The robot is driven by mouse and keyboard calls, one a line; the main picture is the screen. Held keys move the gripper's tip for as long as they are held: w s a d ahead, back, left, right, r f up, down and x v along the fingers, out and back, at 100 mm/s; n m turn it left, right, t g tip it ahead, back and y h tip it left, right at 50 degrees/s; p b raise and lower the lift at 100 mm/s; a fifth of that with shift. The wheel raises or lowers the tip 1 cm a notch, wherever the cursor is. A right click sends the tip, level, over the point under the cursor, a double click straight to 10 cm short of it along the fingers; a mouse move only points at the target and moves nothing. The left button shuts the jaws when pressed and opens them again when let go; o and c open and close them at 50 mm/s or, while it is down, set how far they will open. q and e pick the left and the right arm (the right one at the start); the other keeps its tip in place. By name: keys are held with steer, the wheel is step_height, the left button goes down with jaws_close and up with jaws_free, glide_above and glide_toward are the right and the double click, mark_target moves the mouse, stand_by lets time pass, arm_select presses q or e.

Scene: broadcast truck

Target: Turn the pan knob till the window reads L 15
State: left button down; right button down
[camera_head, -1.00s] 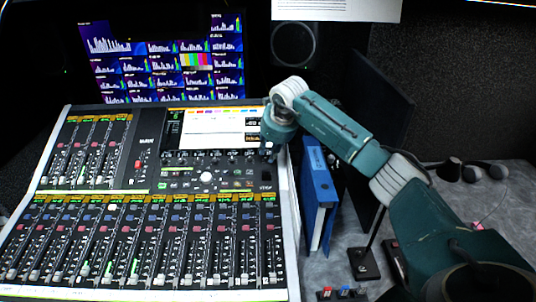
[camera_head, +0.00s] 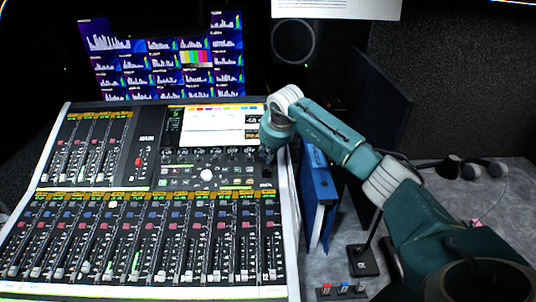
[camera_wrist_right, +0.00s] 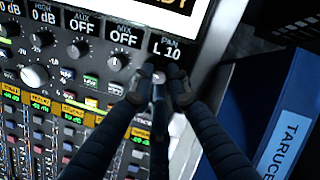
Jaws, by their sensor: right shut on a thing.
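The pan knob (camera_wrist_right: 158,76) is a small round grey cap at the right end of the knob row, directly under the pan window (camera_wrist_right: 166,50). The window reads L 10 in the right wrist view. My right gripper (camera_wrist_right: 160,90) has its dark fingers closed around the knob, and they hide much of its sides. In the head view my right gripper (camera_head: 268,152) is at the right edge of the mixing console (camera_head: 150,190), where the knob is hidden. My left gripper is not in view.
Other knobs, including the mix knob (camera_wrist_right: 116,62), sit close on the left. A blue binder (camera_head: 319,190) stands just right of the console. Monitors (camera_head: 165,60) stand behind.

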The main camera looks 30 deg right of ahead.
steer(key=shift+m+b, duration=0.35)
steer(key=shift+m, duration=0.75)
steer(key=c, duration=2)
jaws_free()
steer(key=v, duration=1.2)
steer(key=shift+s+a, duration=0.1)
steer(key=shift+a, duration=0.05)
steer(key=shift+f, duration=0.1)
